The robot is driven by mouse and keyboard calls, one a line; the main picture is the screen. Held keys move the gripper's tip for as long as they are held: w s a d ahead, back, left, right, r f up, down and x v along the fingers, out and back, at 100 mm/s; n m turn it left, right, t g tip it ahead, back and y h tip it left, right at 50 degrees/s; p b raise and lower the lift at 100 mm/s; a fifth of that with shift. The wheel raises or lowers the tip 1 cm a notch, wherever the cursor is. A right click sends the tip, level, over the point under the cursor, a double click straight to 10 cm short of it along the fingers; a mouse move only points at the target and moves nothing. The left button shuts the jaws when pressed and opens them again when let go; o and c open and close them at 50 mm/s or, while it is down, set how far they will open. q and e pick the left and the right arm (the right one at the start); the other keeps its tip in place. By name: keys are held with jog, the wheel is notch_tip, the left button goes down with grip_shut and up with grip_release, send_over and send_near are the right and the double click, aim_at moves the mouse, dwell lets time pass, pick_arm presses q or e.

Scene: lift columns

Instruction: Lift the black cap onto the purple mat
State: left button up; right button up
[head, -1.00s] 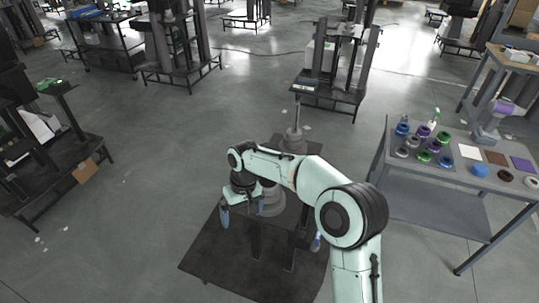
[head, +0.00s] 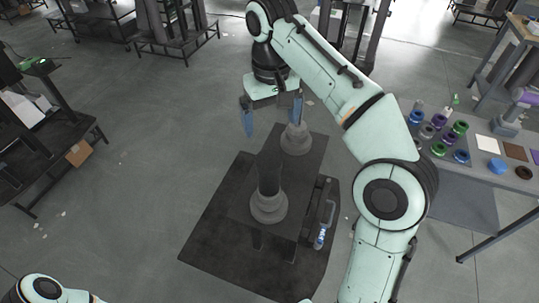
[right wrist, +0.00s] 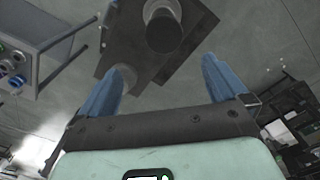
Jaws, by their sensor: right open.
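A dark round cap-like piece (head: 523,172) lies on the grey table at the right of the head view; I cannot tell surely whether it is the black cap. The purple mat (head: 536,156) shows only partly at the right picture edge. My right gripper (head: 272,116) is open and empty, above the column platform, far left of the table. Its blue fingers are spread in the right wrist view (right wrist: 162,68), with nothing between them. My left gripper is out of view; only a bit of my left arm shows at the bottom left.
Several coloured rings, a blue cap (head: 494,167), a white mat (head: 487,143) and a brown mat (head: 514,152) are on the grey table. A dark column (head: 268,172) stands on the platform below my right gripper. Open floor lies to the left.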

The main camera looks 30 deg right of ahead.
jog(key=b, duration=0.1)
send_over(269, 159)
jog(key=f, duration=0.6)
jog(key=shift+d+f, duration=0.1)
jog(key=shift+d, duration=0.2)
jog(key=shift+f, duration=0.4)
jog(key=f, duration=0.2)
jog(key=f+b, duration=0.1)
jog(key=shift+a+f, duration=0.3)
jog(key=shift+f, duration=0.05)
jog(key=shift+s+f, duration=0.1)
jog(key=shift+f, duration=0.45)
jog(key=shift+c, duration=0.7)
jog(key=c, duration=1.1)
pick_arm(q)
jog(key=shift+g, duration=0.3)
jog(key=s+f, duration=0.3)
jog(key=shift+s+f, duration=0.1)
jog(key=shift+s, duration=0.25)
